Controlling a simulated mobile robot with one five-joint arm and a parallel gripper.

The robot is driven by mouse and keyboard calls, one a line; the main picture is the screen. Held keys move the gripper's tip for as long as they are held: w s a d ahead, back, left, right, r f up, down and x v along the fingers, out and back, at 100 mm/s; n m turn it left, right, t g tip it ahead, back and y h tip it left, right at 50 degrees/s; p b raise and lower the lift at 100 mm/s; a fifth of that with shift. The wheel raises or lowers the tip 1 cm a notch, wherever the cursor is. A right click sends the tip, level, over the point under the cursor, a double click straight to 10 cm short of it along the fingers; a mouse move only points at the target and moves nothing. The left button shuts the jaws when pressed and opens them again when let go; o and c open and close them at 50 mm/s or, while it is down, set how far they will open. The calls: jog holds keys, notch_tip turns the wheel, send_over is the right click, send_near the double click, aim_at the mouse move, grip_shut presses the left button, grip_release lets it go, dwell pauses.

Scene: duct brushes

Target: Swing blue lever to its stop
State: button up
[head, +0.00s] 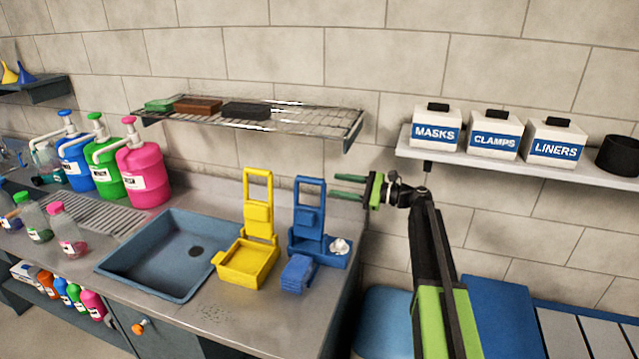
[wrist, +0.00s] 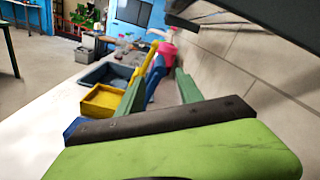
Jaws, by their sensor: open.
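A blue upright lever (head: 309,208) with a looped frame stands on a blue base (head: 332,257) at the right end of the counter. It is roughly upright. In the wrist view a blue upright part (wrist: 155,78) shows between the fingers, partly hidden; it looks like the lever. My gripper (head: 334,187) is to the right of the lever's top in the head view, its two green fingers pointing left toward it. The fingers are apart and hold nothing. Whether they touch the lever I cannot tell. In the wrist view my gripper (wrist: 158,90) has a finger on each side.
A similar yellow fixture (head: 246,262) stands just left of the blue one. A sink (head: 165,258), a pink jug (head: 143,170), a wire shelf (head: 300,118) above and a wall shelf (head: 560,171) at right surround the area.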

jog(key=v, duration=0.6)
jog(key=shift+a, duration=0.15)
jog(key=s+a+f+n+g+h, duration=0.1)
jog(key=s+a+f+g, duration=0.2)
jog(key=a, duration=0.4)
jog(key=s+a+f+n+h, duration=0.1)
jog(key=s+a+f, duration=0.2)
jog(key=s+a, duration=0.25)
jog(key=s+a+f+n+g+h, duration=0.2)
jog(key=s+f+n+h, duration=0.2)
jog(key=s+f, duration=0.45)
jog(key=s+d+f+n+h, duration=0.4)
jog(key=s+d+n+h, duration=0.1)
jog(key=d, duration=0.2)
jog(key=s+d+f+n+g+h, duration=0.1)
jog(key=s+d+f+n+h, duration=0.4)
jog(key=d, duration=0.3)
jog(key=shift+s+h, duration=0.4)
jog(key=shift+s, duration=0.2)
